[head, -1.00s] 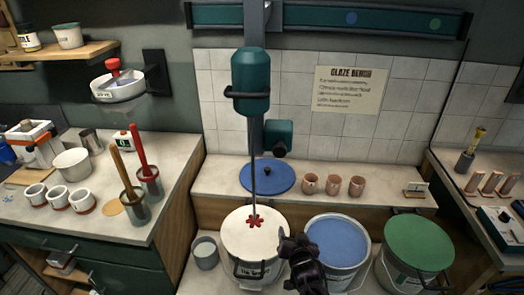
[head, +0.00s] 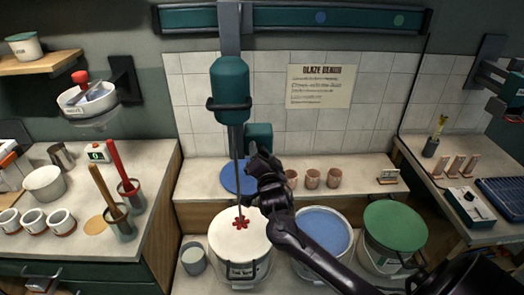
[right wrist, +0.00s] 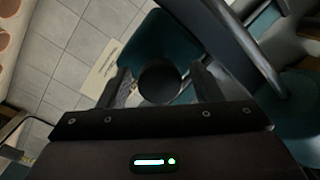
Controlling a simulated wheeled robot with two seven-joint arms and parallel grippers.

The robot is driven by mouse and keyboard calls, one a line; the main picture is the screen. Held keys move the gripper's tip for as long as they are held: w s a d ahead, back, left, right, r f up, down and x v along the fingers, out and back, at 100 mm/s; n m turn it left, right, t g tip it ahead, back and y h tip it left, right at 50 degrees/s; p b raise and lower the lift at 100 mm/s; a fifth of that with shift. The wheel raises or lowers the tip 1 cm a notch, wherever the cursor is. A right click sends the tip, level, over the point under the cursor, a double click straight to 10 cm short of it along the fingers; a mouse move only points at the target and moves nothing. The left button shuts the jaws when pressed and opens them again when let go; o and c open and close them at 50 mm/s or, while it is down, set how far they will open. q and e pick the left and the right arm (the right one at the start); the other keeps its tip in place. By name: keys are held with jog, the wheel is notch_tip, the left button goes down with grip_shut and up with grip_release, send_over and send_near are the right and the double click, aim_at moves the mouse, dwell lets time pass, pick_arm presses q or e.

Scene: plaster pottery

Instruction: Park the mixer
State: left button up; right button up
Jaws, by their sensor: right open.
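The mixer (head: 230,82) is a teal motor hanging on a column from a wall rail (head: 285,18). Its thin shaft runs down to a red impeller (head: 241,223) over the white glaze bucket (head: 238,245); I cannot tell whether it touches the glaze. A smaller teal box (head: 259,135) sits beside the column. My right gripper (head: 262,160) is raised just below this box and hides part of it. In the right wrist view, a round black knob (right wrist: 158,80) shows between the open fingers, not visibly gripped. My left gripper is out of view.
A blue bucket (head: 322,232) and a green bucket (head: 395,228) stand to the right. A blue lid (head: 238,177) and several clay cups (head: 312,178) sit on the ledge behind. The rail has blue and green dots at its right.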

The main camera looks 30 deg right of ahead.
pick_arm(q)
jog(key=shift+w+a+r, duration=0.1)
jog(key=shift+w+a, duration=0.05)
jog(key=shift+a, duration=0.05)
pick_arm(e)
jog(key=shift+w+d, duration=0.15)
